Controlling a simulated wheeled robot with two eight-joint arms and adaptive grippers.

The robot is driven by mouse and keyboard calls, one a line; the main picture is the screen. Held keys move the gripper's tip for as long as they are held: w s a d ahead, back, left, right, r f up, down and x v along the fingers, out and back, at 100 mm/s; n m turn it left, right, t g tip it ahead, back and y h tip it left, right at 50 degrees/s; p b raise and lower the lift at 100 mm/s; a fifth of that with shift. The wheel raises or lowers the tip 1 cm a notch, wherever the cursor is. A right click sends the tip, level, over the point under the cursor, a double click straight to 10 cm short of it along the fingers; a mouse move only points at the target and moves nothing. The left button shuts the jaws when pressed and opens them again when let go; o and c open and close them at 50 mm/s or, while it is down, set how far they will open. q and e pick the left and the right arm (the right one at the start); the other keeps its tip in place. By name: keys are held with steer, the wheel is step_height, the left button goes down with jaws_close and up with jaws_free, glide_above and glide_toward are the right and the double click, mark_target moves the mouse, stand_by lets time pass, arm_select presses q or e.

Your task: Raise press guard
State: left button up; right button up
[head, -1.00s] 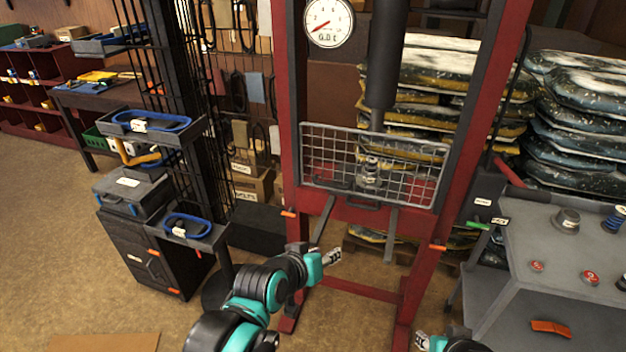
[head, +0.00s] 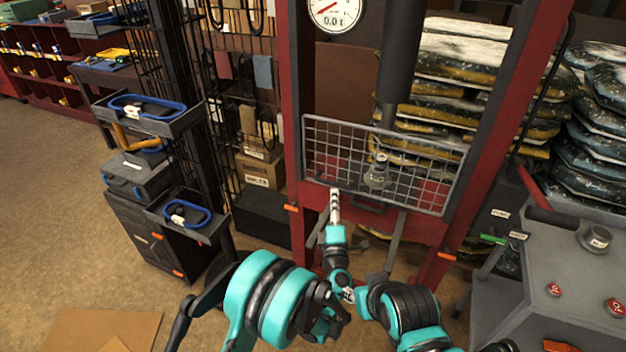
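The press guard (head: 450,170) is a grey wire-mesh panel between the red uprights of the press. It hangs low, in front of the ram and the part under it.
The red press frame (head: 530,80) has a round gauge (head: 335,12) at the top. A grey cart (head: 570,260) with red buttons stands at right. Stacked bags (head: 465,50) lie behind. A dark stand with trays (head: 150,115) is at left. The floor at lower left holds cardboard.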

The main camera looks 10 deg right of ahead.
mark_target(333, 185)
arm_select(q)
steer(key=x, duration=0.2)
steer(key=b+x, duration=0.1)
steer(key=x, duration=0.3)
steer(key=shift+w+a+f, duration=0.2)
steer(key=shift+f, duration=0.2)
steer(key=shift+w+d+r, duration=0.15)
steer(key=shift+w+r, duration=0.1)
steer(key=shift+w, duration=0.4)
jaws_close()
